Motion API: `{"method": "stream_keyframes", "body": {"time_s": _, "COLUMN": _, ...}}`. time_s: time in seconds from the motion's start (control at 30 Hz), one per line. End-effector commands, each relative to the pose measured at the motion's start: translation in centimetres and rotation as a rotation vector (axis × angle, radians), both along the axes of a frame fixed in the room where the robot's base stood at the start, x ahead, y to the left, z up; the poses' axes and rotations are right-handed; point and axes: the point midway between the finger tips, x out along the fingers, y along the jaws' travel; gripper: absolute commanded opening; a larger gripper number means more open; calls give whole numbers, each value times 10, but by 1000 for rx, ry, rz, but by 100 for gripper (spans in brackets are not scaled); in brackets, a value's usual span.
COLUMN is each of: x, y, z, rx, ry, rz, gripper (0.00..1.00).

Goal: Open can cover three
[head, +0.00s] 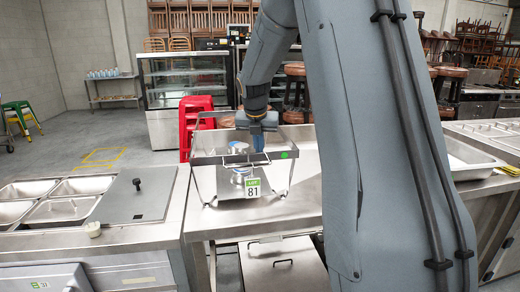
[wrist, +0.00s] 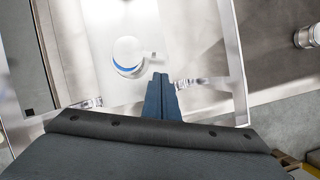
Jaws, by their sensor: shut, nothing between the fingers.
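A metal frame stand (head: 197,160) on the steel counter holds small round cans. One can (wrist: 124,70) with a blue band shows in the wrist view, with a pale round cover (wrist: 127,48) at its top and a small tab on the right. In the head view a can (head: 238,147) shows left of my gripper, and part of another is lower down, behind the tag. My gripper (head: 259,147) points down into the frame. In the wrist view my gripper (wrist: 160,79) is shut and empty, just below and right of the tab. Contact with the tab cannot be told.
A "LOT 81" tag (head: 253,187) hangs on the stand's front. Another round silver piece (wrist: 308,37) shows at the wrist view's right edge. A counter with pans and a black-knobbed lid (head: 134,200) stands left. Red stools (head: 190,118) and a glass cabinet are behind.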

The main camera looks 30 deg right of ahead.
Motion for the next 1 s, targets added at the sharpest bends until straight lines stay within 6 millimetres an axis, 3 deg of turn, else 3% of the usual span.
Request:
{"method": "stream_keyframes", "body": {"time_s": 0.2, "x": 11, "y": -9, "z": -37, "rx": 2, "ry": 3, "rz": -2, "gripper": 0}}
{"method": "stream_keyframes", "body": {"time_s": 0.4, "x": 19, "y": -14, "z": -61, "rx": 3, "ry": 2, "rz": -3, "gripper": 0}}
{"method": "stream_keyframes", "body": {"time_s": 0.6, "x": 23, "y": -16, "z": -70, "rx": 2, "ry": -1, "rz": -2, "gripper": 0}}
{"method": "stream_keyframes", "body": {"time_s": 1.0, "x": 24, "y": -15, "z": -70, "rx": 2, "ry": -1, "rz": 0, "gripper": 0}}
